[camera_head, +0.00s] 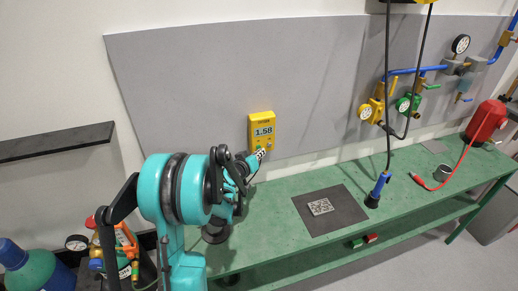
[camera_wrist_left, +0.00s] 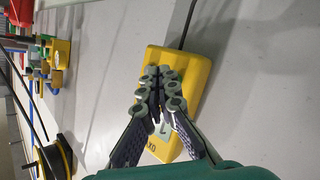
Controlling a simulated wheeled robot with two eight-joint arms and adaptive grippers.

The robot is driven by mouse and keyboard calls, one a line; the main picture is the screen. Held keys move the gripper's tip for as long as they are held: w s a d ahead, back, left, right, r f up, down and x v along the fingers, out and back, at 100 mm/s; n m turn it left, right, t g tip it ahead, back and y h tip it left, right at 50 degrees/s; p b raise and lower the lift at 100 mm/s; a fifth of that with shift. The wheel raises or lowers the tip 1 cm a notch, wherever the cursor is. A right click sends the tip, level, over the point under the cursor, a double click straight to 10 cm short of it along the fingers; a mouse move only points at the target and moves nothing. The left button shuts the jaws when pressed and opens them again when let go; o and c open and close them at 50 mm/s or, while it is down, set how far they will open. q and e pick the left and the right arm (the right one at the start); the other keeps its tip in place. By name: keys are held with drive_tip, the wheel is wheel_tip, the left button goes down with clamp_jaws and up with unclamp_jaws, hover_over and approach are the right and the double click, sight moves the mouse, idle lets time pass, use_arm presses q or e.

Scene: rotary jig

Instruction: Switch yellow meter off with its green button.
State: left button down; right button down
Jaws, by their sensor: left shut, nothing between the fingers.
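The yellow meter (camera_head: 262,121) is mounted on the grey wall panel, and its display is lit and reads 1.58. It also shows in the left wrist view (camera_wrist_left: 193,75), turned over in the picture and partly covered by the fingers. My left gripper (camera_head: 262,153) is shut and empty, with its fingertips at the lower front of the meter, by the button area. In the left wrist view the closed fingertips (camera_wrist_left: 160,76) overlap the meter's face; I cannot tell whether they touch it. My right gripper is not in view.
A green bench (camera_head: 270,237) runs below the panel, with a dark mat (camera_head: 345,219) on it. A blue-handled tool (camera_head: 378,189) hangs on a cable, right of the meter. Pipes with valves and gauges (camera_head: 461,44) are at the right. The panel beside the meter is clear.

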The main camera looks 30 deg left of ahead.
use_arm(q)
drive_tip(key=shift+w+a, duration=0.25)
drive_tip(key=shift+a, duration=0.05)
idle(0.5)
drive_tip(key=shift+d, duration=0.1)
drive_tip(key=shift+s+d+b, duration=0.3)
drive_tip(key=shift+s+b, duration=0.05)
drive_tip(key=shift+s+d+b, duration=0.5)
drive_tip(key=shift+s+d, duration=1.45)
drive_tip(key=shift+d, duration=0.3)
